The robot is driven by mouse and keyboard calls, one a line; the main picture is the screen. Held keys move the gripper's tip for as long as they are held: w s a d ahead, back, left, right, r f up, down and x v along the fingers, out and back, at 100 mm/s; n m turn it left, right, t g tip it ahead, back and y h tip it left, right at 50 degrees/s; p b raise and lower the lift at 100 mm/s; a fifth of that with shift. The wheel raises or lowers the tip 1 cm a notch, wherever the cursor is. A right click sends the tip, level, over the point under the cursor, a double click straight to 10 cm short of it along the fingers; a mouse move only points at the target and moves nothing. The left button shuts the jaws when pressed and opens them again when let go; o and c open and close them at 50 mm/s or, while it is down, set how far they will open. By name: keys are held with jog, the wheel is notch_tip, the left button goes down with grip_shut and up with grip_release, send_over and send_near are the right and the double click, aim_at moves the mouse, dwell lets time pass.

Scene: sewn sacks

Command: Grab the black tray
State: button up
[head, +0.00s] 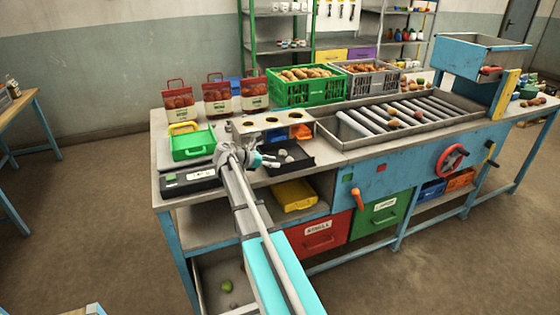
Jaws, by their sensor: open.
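The black tray (304,163) lies on the workbench, in front of a pale stand with dark round holes. A few small greyish lumps (286,156) are in it. My gripper (270,161) is open at the tray's left side, with its fingers pointing right toward it. Whether the fingers touch the tray or are above its edge cannot be told. My gripper and wrist hide part of the tray's left end.
Left of my wrist are a green tray (193,144) and a dark scale-like box (189,181). The pale holed stand (270,123) is close behind the black tray. A roller conveyor (405,117) is to the right. A yellow bin (294,195) is on the shelf below.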

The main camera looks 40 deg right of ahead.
jog(key=shift+d, duration=0.1)
jog(key=b+x, duration=0.1)
jog(key=x, duration=0.2)
jog(key=shift+d+f, duration=0.2)
jog(key=shift+b+x, duration=0.45)
jog(key=shift+x, duration=0.35)
jog(key=shift+r, duration=0.1)
grip_shut()
